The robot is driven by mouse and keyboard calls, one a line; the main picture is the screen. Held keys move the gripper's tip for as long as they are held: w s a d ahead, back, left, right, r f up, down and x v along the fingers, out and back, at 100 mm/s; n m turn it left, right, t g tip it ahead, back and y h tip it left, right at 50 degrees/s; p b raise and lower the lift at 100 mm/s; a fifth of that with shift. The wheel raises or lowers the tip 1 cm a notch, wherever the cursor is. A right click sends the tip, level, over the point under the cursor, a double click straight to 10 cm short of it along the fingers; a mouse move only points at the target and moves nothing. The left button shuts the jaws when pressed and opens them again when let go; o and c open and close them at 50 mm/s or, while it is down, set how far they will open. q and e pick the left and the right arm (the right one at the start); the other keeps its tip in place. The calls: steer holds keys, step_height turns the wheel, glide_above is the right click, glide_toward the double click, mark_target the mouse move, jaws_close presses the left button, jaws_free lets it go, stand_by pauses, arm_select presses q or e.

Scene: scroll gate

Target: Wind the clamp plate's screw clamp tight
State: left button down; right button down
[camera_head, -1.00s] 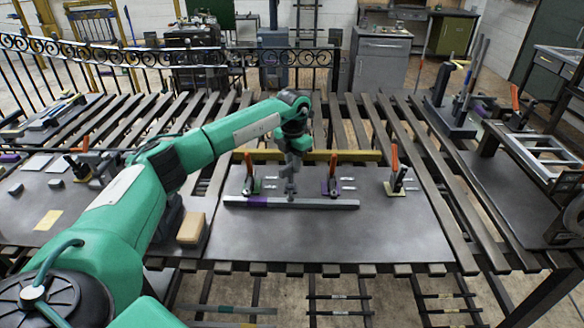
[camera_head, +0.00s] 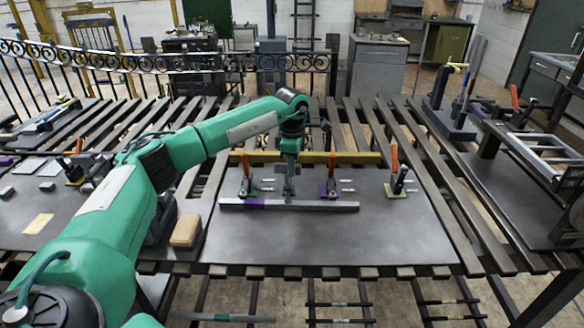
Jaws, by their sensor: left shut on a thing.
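A dark steel plate (camera_head: 330,240) lies on the slatted table. A long grey bar (camera_head: 325,206) with a purple band lies along its upper part. I cannot tell which part is the screw clamp. My left gripper (camera_head: 289,196) points down at the bar, left of its middle, and is shut on it. Its fingertips are small and partly hidden. My right gripper is not in view.
A yellow beam (camera_head: 315,157) runs behind the clamps. A tan block (camera_head: 186,230) sits left of the plate. More fixtures stand on the left plate, and a ladder-like metal frame (camera_head: 545,155) is at the right. The front of the middle plate is clear.

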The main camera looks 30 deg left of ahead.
arm_select(q)
steer(key=m, duration=0.2)
steer(key=m+b, duration=0.1)
steer(key=m, duration=0.1)
steer(key=shift+s+r+m, duration=0.15)
steer(key=shift+m, duration=0.65)
steer(key=m, duration=0.2)
steer(key=shift+s+m+b, duration=0.2)
steer(key=shift+m+b, duration=0.1)
steer(key=shift+b, duration=0.1)
steer(key=m, duration=0.2)
steer(key=shift+s+a+m, duration=0.1)
steer(key=shift+s+m, duration=0.05)
steer(key=shift+m, duration=0.15)
steer(key=shift+r+m+b, duration=0.1)
steer(key=shift+m+b, duration=0.25)
steer(key=shift+m, duration=0.65)
steer(key=shift+s+a+m, duration=0.1)
steer(key=shift+m, duration=0.5)
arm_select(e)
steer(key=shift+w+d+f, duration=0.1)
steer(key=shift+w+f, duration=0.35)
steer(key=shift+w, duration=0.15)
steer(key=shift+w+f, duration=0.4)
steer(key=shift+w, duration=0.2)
